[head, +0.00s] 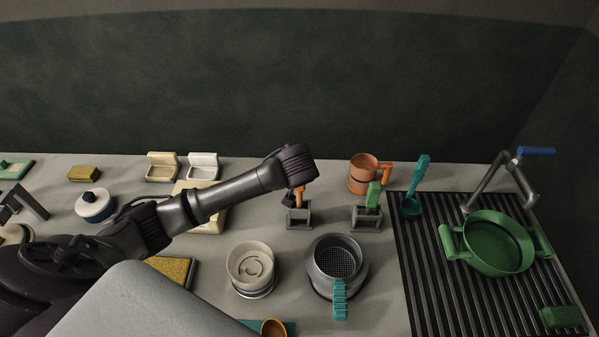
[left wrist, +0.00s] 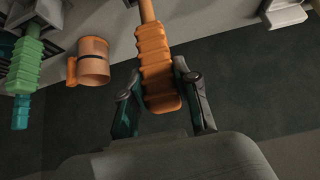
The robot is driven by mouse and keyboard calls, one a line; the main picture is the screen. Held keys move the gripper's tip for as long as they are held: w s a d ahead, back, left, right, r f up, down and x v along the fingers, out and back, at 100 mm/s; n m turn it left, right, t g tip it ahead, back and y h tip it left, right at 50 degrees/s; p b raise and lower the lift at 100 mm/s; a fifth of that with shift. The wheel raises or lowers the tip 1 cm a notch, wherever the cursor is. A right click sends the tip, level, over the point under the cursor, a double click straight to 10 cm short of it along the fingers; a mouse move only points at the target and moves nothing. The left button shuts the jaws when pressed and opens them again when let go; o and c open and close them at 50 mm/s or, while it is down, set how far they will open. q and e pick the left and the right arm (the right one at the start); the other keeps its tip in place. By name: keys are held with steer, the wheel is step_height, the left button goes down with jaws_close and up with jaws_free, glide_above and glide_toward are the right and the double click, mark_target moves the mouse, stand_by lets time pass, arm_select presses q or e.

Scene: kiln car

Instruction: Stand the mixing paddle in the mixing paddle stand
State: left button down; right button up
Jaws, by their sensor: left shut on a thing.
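The mixing paddle, seen as an orange ribbed handle (head: 298,196), is in my left gripper (head: 297,187). In the left wrist view the handle (left wrist: 158,70) lies between the two fingers of the gripper (left wrist: 163,98), which is shut on it. Its thin shaft runs away from the gripper, and its lower end is hidden. A small grey stand (head: 299,222) is directly below the handle in the head view. I cannot tell whether the paddle is inside it or just above it. My right gripper is not in view.
A second grey stand (head: 367,222) holds a green-handled tool (head: 373,195) close on the right. An orange mug (head: 363,172) stands behind it. A pale cup (head: 250,267) and a grey strainer pot (head: 338,262) stand in front. A ribbed drainer (head: 430,285) is at right.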

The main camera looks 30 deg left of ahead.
arm_select(q)
steer(key=shift+f, duration=0.5)
stand_by(0.4)
steer(key=c, duration=0.8)
jaws_free()
steer(key=shift+o, duration=0.2)
steer(key=p+v, duration=0.4)
steer(key=v, duration=0.4)
stand_by(0.8)
